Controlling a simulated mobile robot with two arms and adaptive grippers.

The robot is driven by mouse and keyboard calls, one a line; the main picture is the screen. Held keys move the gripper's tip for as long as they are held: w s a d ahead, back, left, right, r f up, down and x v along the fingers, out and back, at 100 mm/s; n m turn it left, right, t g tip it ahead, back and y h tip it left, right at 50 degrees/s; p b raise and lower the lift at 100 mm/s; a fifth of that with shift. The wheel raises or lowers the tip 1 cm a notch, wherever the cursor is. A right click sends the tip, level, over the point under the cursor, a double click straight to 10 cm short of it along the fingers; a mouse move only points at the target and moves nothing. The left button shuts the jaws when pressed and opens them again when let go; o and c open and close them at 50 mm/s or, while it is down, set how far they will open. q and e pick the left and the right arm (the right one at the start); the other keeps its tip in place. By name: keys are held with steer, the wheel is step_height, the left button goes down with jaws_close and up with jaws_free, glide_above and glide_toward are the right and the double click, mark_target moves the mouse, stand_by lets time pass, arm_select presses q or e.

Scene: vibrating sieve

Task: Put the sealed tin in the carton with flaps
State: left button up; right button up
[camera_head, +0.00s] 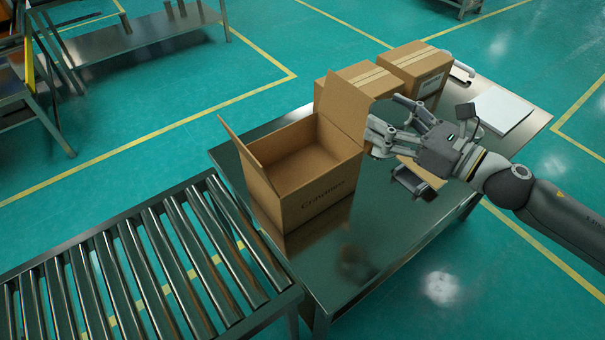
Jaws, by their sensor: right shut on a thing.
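The carton with flaps (318,195) stands open on the near left part of the metal table. Its flaps stand up at the left and at the back right, and the part of its inside that shows looks empty. My right gripper (385,128) is just right of the carton, beside its raised right flap. My left gripper is not in view.
Two closed, taped cartons (345,82) (415,66) stand behind the open one. A dark device (412,186) sits below my right gripper, and a white sheet or pad (502,110) lies at the right. A roller conveyor (150,265) runs at the left. The table front (365,260) is clear.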

steer(key=shift+w+r, duration=0.15)
steer(key=w+a+f+p, duration=0.3)
steer(key=w+a+f, duration=0.4)
steer(key=a+f, duration=0.4)
step_height(320, 180, down, 2)
steer(key=shift+a, duration=0.4)
